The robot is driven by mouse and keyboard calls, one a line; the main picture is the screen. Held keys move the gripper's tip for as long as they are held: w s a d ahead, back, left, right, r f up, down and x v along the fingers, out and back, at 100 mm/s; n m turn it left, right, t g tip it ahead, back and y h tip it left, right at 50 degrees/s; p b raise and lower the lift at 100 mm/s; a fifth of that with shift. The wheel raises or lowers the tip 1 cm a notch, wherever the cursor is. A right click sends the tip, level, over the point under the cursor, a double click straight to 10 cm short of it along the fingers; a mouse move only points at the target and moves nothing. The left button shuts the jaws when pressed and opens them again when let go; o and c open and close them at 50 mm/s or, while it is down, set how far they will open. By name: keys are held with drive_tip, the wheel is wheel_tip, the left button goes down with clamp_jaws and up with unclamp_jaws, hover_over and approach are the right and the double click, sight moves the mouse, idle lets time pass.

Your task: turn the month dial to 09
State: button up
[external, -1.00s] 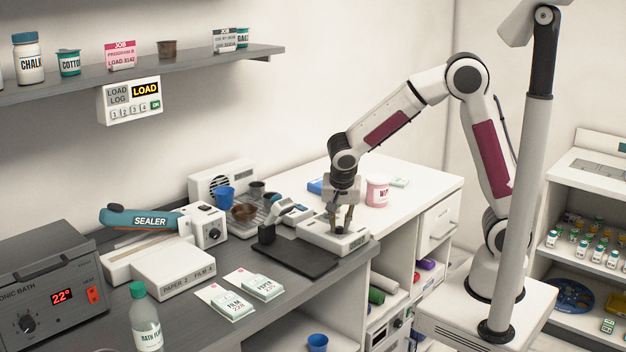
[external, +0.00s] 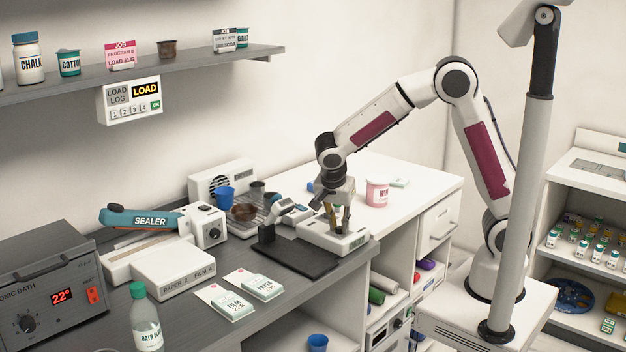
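The white device (external: 355,241) sits at the right end of the grey worktop, with a small dark-lettered display on its front edge. The digits are too small to read surely. The month dial cannot be made out clearly; the fingers cover much of the device's top. My gripper (external: 338,222) points down over the top of this device, its two fingers apart with a gap between them. A small dark part shows at the fingertips. I cannot tell whether the fingers touch it or grip it.
A dark mat (external: 300,260) lies in front of the device. A hand stamp-like tool (external: 285,212) stands close on the left.

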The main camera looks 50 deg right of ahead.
drive_tip(key=shift+o, duration=0.3)
drive_tip(key=shift+n, duration=0.4)
drive_tip(key=shift+n+t, duration=0.3)
drive_tip(key=shift+n, duration=0.2)
drive_tip(key=shift+s+d+n+t+y, duration=0.1)
drive_tip(key=shift+n+t+y, duration=0.3)
drive_tip(key=shift+n, duration=0.85)
drive_tip(key=shift+s+d+n+t+y, duration=0.1)
drive_tip(key=shift+n+t+y, duration=0.3)
drive_tip(key=shift+n, duration=0.85)
drive_tip(key=shift+d+n+y, duration=0.1)
drive_tip(key=shift+n+y, duration=0.5)
drive_tip(key=shift+n, duration=0.9)
drive_tip(key=shift+d+n+y, duration=0.15)
drive_tip(key=shift+n+y, duration=0.55)
drive_tip(key=shift+n, duration=0.9)
drive_tip(key=shift+d+n+y, duration=0.1)
drive_tip(key=shift+n+y, duration=0.5)
drive_tip(key=shift+n, duration=1)
drive_tip(key=shift+d+n+y, duration=0.1)
drive_tip(key=shift+n+y, duration=0.5)
drive_tip(key=shift+n, duration=1)
drive_tip(key=shift+w+d+n+g+y, duration=0.1)
drive_tip(key=shift+n+g+y, duration=0.25)
drive_tip(key=shift+n, duration=0.8)
drive_tip(key=shift+w+d+n+g+y, duration=0.1)
drive_tip(key=shift+n+g+y, duration=0.25)
drive_tip(key=shift+n, duration=0.8)
drive_tip(key=shift+n, duration=0.6)
